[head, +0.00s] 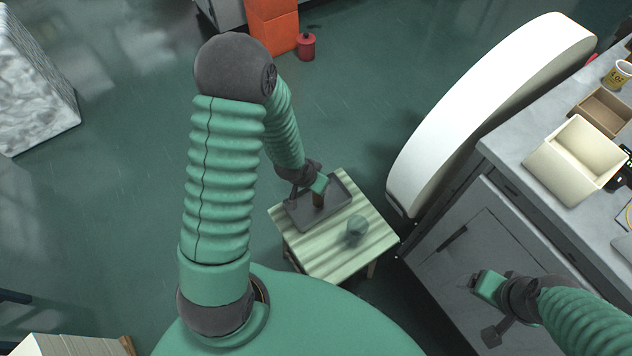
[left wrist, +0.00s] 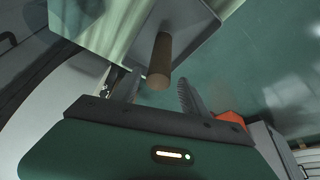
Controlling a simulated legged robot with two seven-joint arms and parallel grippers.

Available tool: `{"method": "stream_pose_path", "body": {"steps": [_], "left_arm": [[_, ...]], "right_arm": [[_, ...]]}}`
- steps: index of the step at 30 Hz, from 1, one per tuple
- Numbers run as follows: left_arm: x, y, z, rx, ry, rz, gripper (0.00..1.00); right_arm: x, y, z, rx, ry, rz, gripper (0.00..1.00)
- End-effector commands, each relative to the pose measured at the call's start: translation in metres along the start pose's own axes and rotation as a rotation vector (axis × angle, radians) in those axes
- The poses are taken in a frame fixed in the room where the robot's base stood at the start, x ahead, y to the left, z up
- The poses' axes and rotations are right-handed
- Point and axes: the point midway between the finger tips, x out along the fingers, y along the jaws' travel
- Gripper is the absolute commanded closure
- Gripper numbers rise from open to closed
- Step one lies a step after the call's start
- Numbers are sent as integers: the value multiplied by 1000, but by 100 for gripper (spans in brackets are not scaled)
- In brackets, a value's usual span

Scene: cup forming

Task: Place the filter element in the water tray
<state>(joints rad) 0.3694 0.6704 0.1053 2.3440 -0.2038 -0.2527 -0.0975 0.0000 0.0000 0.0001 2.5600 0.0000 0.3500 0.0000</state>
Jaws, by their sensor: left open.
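The filter element, a brown cylinder (head: 319,201), shows at the dark grey water tray (head: 333,208) on a small wooden table. In the left wrist view the brown cylinder (left wrist: 160,62) stands out from a grey surface, between and beyond the two fingers. My left gripper (head: 318,188) is over the tray. Its fingers (left wrist: 160,95) are apart, with a visible gap around the cylinder, so it is open. The cylinder's far end is hidden. My right gripper (head: 487,290) is in front of the grey cabinet, away from the tray; its fingers are not clear.
A large white rounded panel (head: 480,110) and a grey cabinet (head: 490,235) stand to the right. A cream box (head: 575,160) sits on the counter.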

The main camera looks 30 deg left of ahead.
Motion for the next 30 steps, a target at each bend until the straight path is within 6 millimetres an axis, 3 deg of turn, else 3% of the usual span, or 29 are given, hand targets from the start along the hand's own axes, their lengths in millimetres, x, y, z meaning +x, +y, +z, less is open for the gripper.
{"method": "stream_pose_path", "body": {"steps": [5,15,20,23,30], "left_arm": [[-22,-1,-3,-1,2,-1,48],[-108,-1,-3,-2,2,-1,48],[-122,1,-2,2,-2,-2,48],[-134,9,-2,17,-30,-20,48],[-189,62,4,12,-131,-24,48]], "right_arm": [[-8,0,-2,0,0,0,20],[-39,0,-9,0,0,0,20],[-44,0,-10,0,0,0,20],[-43,0,-10,0,0,0,20],[-43,0,-10,0,0,0,20]]}}
